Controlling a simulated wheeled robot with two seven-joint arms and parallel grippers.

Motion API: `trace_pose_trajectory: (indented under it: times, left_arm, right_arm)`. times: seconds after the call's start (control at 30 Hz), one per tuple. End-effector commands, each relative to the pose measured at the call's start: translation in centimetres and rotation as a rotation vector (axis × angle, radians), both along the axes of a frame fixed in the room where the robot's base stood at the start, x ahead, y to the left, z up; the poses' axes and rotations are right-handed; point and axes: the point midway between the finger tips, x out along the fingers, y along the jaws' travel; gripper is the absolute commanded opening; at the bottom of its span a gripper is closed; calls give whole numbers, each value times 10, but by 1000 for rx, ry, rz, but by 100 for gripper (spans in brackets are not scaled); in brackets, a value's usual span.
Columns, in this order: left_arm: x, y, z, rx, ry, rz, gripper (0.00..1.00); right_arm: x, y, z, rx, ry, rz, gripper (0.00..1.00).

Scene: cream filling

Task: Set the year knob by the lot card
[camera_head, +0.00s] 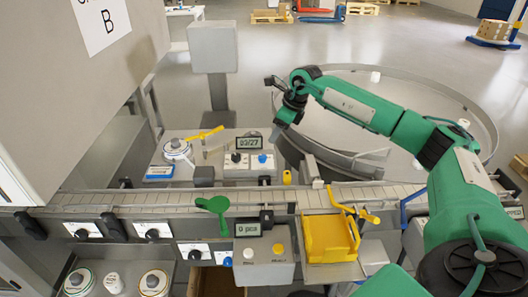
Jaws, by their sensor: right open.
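A control box (247,170) behind the conveyor carries a black knob (236,157) on its left and a blue knob (262,158) on its right. The display (250,143) above them reads 03/27. A small blue-and-white card (159,172) lies left of the box; its print is too small to read, and I cannot tell if it is the lot card. Neither knob has a readable label. My right gripper (279,128) is open, above and just right of the display, apart from both knobs. My left gripper is out of view.
The conveyor (150,199) crosses in front of the control box. A yellow bin (330,238), a green paddle (213,205) and a counter reading 0 pcs (247,229) stand at its near side. A large round table (390,90) lies behind my right arm.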

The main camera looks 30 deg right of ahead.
Motion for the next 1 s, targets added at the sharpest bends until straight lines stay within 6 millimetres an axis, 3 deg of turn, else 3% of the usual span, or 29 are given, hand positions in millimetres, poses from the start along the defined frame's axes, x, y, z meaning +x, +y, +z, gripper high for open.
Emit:
trace_pose_trajectory:
  times: [0.3,0.5,0.7,0.97,1.0]
  left_arm:
    - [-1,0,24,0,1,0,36]
    - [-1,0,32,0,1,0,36]
    - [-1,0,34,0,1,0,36]
    - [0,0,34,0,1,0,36]
    - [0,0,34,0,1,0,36]
  right_arm:
    - [21,16,-61,2,3,-1,48]
    - [31,23,-89,4,0,-1,48]
    - [34,25,-102,2,0,-1,48]
    - [35,26,-103,2,-1,0,48]
    - [34,26,-103,2,-1,0,40]
